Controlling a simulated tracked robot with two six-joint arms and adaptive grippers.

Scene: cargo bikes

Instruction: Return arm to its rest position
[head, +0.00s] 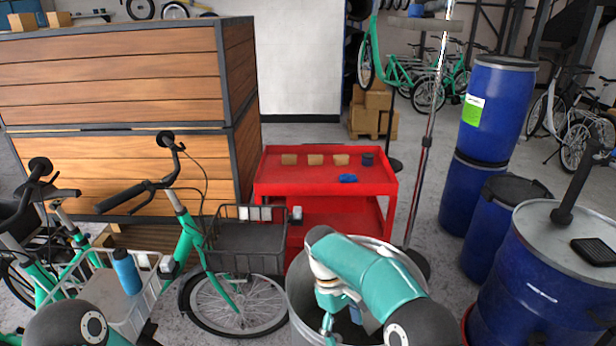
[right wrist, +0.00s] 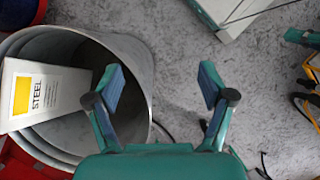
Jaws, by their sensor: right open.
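My right arm (head: 365,270) is teal and reaches from the bottom right across the opening of a round grey metal bin (head: 300,290). Its gripper is partly hidden behind the arm in the head view. In the right wrist view my right gripper (right wrist: 160,82) is open, with nothing between its blue-padded fingers. The bin (right wrist: 140,85) is at the left there, with a white and yellow plate (right wrist: 42,95) reading "STEEL" at its rim; the left finger overlaps the bin's edge. Only a dark joint and teal link of my left arm (head: 75,325) show at bottom left; its gripper is out of view.
A red cart (head: 325,175) holds several small tan blocks and a blue item (head: 347,178) behind the bin. A teal cargo bike (head: 185,240) with a basket stands left. Blue drums (head: 540,265) crowd the right. A metal pole (head: 428,140) rises behind the bin.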

